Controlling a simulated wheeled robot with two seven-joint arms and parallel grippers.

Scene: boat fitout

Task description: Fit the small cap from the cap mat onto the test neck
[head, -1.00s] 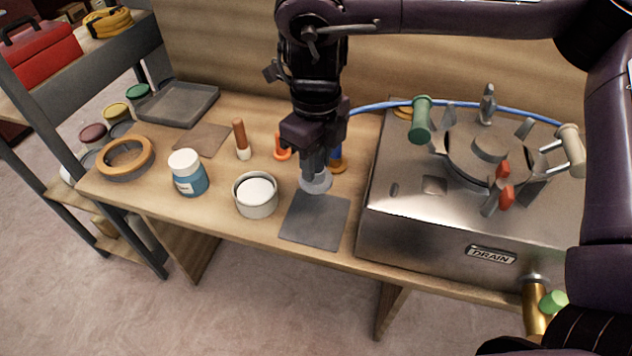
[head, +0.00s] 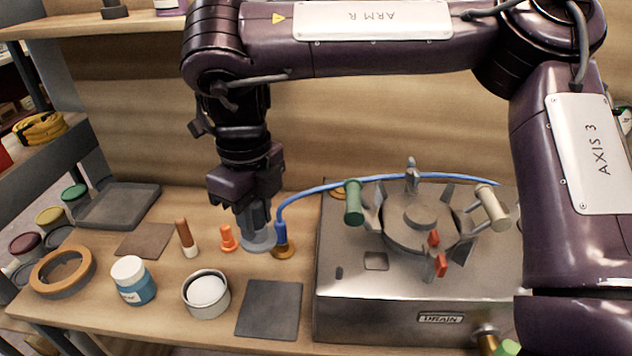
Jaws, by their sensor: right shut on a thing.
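My right gripper (head: 256,226) points down and is shut on a pale grey round piece, which looks like the small cap (head: 260,242). It holds the cap above the bench, behind the dark grey square mat (head: 268,312), which looks like the cap mat and is bare. The gripper fingers hide part of the cap. Just right of the cap stands a blue hose end on a brass base (head: 284,251). I cannot tell for sure which fitting is the test neck. My left gripper is not in view.
A steel drain unit (head: 415,296) with a clamped round lid (head: 418,224) stands at right. On the bench are a white tin (head: 206,296), a blue jar (head: 134,282), an orange fitting (head: 228,239), a red-brown stick (head: 187,238), an orange ring (head: 62,268) and a grey tray (head: 118,206).

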